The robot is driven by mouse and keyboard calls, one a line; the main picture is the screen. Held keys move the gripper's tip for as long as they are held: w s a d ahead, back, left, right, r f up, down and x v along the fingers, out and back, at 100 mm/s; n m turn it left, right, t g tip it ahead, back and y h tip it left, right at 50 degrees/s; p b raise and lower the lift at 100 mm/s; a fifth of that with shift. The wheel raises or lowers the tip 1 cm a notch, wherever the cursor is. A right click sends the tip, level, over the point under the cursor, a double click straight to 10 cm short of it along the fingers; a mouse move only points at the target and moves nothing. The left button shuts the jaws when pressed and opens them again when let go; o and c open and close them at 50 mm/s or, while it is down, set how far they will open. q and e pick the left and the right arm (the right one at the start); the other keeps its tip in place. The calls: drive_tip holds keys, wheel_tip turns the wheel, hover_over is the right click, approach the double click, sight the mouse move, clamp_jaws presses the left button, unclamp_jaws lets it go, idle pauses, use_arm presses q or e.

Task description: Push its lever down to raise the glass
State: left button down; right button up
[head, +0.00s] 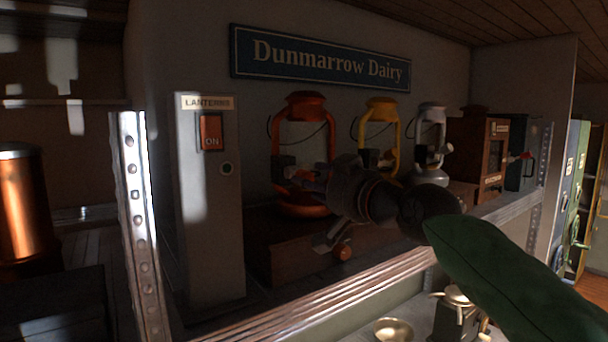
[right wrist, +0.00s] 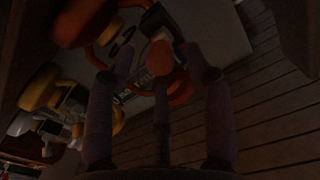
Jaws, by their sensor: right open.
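A red-orange lantern (head: 308,104) stands upright on a wooden stand at the shelf, partly hidden by my right gripper. A yellow lantern (head: 381,104) and a grey lantern (head: 431,112) stand to its right. My right gripper (head: 312,208) is open in front of the red lantern's lower part. In the right wrist view its fingers (right wrist: 158,85) are spread, with an orange round end (right wrist: 160,58) between or just beyond them. I cannot tell whether they touch it. The lever cannot be made out clearly, nor can the glass. My left gripper is out of view.
A pillar with an ON switch (head: 211,132) stands left of the lanterns. A round wooden knob (head: 343,252) sits on the stand's front. A wooden box (head: 478,155) is at the right, and a metal shelf edge (head: 320,290) runs below my arm.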

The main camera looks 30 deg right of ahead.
sight(299, 174)
drive_tip(key=shift+w+a+p, duration=0.1)
drive_tip(key=shift+w+p, duration=0.2)
drive_tip(key=shift+w, duration=1.55)
drive_tip(key=shift+c, duration=0.3)
